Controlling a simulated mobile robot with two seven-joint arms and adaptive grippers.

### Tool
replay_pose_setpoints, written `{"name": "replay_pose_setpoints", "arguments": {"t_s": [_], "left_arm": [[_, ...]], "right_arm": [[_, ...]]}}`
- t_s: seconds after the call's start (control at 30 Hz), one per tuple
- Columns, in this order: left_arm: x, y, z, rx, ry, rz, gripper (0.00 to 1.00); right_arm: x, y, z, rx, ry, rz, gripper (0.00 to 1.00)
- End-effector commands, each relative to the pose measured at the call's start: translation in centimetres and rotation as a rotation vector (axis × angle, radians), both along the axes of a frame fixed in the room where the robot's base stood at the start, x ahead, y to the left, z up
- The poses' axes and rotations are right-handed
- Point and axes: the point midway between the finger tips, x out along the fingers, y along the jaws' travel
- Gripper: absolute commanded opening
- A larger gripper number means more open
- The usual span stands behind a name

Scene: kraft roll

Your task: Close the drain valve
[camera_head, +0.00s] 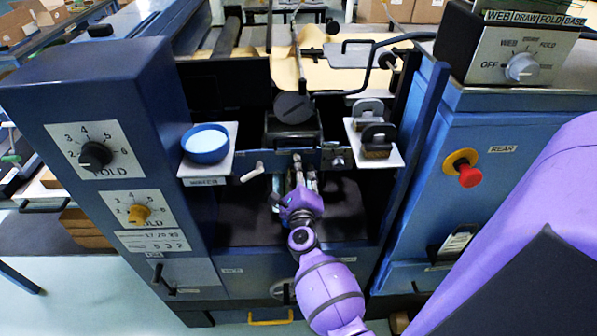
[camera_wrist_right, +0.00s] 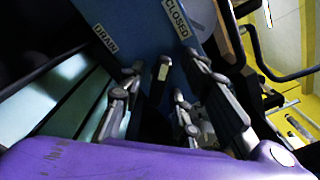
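In the wrist view, a blue panel carries a DRAIN label (camera_wrist_right: 105,38) and a CLOSED label (camera_wrist_right: 176,17). In the head view, the right gripper (camera_head: 304,172) reaches into the dark recess at the machine's middle and hides the handle there. My left gripper is not in view.
A blue bowl (camera_head: 205,144) stands on a small shelf at the left. Dark blocks (camera_head: 377,137) sit on a right shelf. A pale lever (camera_head: 252,172) is left of my gripper. A red button (camera_head: 469,175) and selector box (camera_head: 520,50) are at the right.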

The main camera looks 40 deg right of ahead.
Motion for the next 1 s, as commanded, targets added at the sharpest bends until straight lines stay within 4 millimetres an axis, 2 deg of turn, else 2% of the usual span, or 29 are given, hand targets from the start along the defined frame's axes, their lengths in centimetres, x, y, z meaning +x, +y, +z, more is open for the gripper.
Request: {"name": "replay_pose_setpoints", "arguments": {"t_s": [0.13, 0.4, 0.5, 1.0], "left_arm": [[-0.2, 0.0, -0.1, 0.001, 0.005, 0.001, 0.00], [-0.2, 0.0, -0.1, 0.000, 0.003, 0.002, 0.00], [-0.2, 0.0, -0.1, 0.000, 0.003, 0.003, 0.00], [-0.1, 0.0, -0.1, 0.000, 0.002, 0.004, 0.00]], "right_arm": [[-1.2, 0.7, -0.2, 0.001, 0.002, 0.001, 0.30], [-5.1, 2.9, -0.1, 0.000, 0.002, -0.002, 0.30], [-5.9, 3.5, -0.1, 0.000, 0.002, -0.001, 0.30], [-6.4, 3.8, 0.0, -0.001, 0.001, -0.001, 0.30]]}}
